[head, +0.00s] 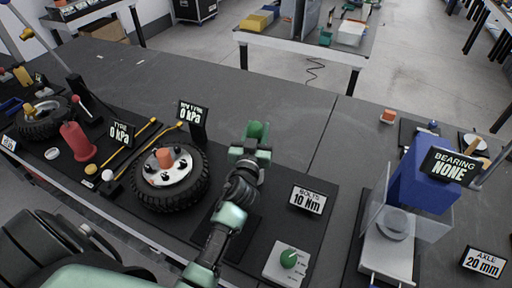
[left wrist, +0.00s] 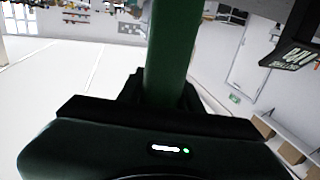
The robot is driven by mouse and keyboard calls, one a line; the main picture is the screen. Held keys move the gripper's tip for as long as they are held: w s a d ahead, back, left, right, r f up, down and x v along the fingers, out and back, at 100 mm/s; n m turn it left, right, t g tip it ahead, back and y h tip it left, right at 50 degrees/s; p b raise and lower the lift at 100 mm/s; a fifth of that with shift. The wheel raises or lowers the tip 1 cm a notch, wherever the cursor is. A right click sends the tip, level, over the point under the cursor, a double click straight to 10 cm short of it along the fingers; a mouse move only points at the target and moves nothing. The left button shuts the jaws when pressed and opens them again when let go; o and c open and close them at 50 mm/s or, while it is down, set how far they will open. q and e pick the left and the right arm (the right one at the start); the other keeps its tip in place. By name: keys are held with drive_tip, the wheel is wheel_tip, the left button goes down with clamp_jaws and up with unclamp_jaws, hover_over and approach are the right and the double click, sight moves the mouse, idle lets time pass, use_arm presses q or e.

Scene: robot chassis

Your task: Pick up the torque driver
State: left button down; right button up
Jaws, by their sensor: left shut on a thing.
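The torque driver (head: 256,130) shows its green end just above my left gripper (head: 250,152) in the head view. In the left wrist view it is a long green shaft (left wrist: 172,50) that stands between the jaws. My left gripper is shut on it and holds it over the dark mat, right of the wheel (head: 170,178). The driver's lower part is hidden by the gripper and arm. My right gripper shows in neither view.
A "BOLTS 10 Nm" sign (head: 307,199) and a box with a green knob (head: 289,258) are right of my arm. A blue block (head: 425,185) stands farther right. The bench behind the gripper is clear.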

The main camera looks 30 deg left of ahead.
use_arm(q)
drive_tip(key=shift+r, duration=0.15)
drive_tip(key=shift+w+r, duration=0.1)
drive_tip(key=shift+r, duration=0.45)
wheel_tip(320, 180, up, 28)
drive_tip(key=p, duration=1)
drive_tip(key=shift+p, duration=0.3)
drive_tip(key=shift+f, duration=0.1)
